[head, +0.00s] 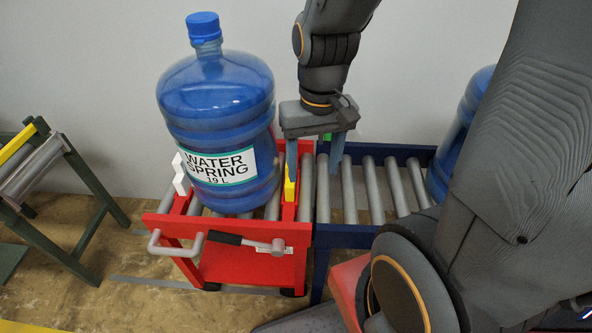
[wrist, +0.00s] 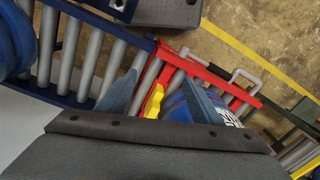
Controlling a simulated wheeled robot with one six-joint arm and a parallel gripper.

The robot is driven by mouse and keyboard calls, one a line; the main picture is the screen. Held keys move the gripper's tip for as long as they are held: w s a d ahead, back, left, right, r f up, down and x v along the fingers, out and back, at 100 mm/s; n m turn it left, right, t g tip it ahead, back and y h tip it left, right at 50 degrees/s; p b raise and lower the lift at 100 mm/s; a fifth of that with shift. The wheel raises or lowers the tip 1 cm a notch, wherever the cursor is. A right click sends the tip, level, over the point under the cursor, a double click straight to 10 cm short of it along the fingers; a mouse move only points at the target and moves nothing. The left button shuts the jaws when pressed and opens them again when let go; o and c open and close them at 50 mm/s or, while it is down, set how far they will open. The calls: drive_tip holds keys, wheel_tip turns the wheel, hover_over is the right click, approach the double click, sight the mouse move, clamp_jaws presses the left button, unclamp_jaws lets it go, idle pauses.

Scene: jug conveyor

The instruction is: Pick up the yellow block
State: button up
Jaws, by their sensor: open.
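The yellow block (head: 289,188) stands on the red cart's right side rail, just right of the large blue water jug (head: 217,120). My gripper (head: 315,172) is open above the joint between the red cart (head: 228,225) and the blue roller conveyor (head: 352,235). Its left finger overlaps the top of the yellow block in the head view, and whether they touch cannot be told. In the wrist view, the yellow block (wrist: 154,101) shows between the two blue fingers of the gripper (wrist: 161,78), its lower part hidden by the gripper body. Nothing is held.
A second blue jug (head: 462,130) stands on the conveyor at right, partly hidden by my arm. A white block (head: 180,175) is on the cart's left rail. The cart has a grey handle (head: 175,250) in front. A green roller stand (head: 80,215) is at far left.

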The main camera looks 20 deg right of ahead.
sight(290, 188)
drive_tip(key=w+d+f+m+t+y+p, duration=0.1)
drive_tip(key=w+d+f+m+y+p, duration=0.1)
drive_tip(key=w+f+m, duration=0.55)
drive_tip(key=w+d+f+m+t+y+p, duration=0.1)
drive_tip(key=w+f+m+y, duration=0.1)
drive_tip(key=w+m, duration=0.95)
drive_tip(key=f+m, duration=0.1)
drive_tip(key=f, duration=0.1)
drive_tip(key=s+a+f, duration=0.1)
drive_tip(key=f, duration=0.1)
drive_tip(key=a+f+m, duration=0.1)
drive_tip(key=f, duration=0.1)
drive_tip(key=shift+s+a+f+m, duration=0.15)
drive_tip(key=shift+s+f+m, duration=0.15)
drive_tip(key=shift+s+f, duration=0.05)
clamp_jaws()
